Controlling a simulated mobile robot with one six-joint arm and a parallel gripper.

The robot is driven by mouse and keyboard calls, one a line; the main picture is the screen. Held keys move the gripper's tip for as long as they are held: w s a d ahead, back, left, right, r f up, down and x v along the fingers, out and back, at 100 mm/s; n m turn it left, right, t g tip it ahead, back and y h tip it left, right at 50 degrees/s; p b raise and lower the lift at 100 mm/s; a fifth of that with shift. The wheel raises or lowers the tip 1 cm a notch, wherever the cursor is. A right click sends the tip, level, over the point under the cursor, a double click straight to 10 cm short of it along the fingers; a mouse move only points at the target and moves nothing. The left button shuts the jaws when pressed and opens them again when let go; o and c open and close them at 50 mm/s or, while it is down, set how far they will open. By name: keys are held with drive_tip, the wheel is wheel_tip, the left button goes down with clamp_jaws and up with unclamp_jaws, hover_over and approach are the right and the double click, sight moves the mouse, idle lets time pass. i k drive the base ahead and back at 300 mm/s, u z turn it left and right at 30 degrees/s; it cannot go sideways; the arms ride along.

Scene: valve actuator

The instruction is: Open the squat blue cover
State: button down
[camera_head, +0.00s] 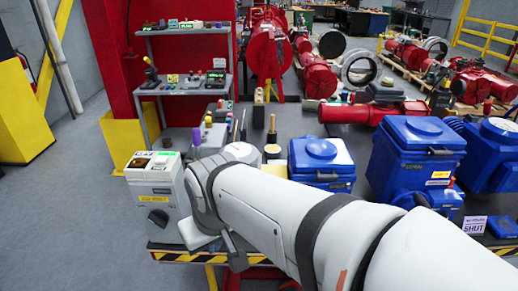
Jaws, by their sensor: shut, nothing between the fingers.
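The squat blue cover (320,152) appears to be the lower, smaller blue box with a round raised boss on top, in the middle of the head view. Its lid looks closed, and my arm hides part of its lower front. My white arm reaches from the lower right across the bench front. What appears to be my gripper (236,258), small and dark, points down at the bench's front edge, left of and nearer than the cover. It looks shut and empty, and touches nothing that I can make out.
A taller blue box (414,150) stands right of the cover, with another blue unit (494,150) beyond it. A grey control box (158,195) stands at the bench's left end. A small SHUT sign (474,225) is at right. Bottles and a grey shelf (185,90) stand behind.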

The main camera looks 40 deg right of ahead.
sight(322, 160)
drive_tip(key=z, duration=1.05)
drive_tip(key=k, duration=1.6)
drive_tip(key=z, duration=0.6)
drive_tip(key=i, duration=1)
drive_tip(key=z, duration=0.05)
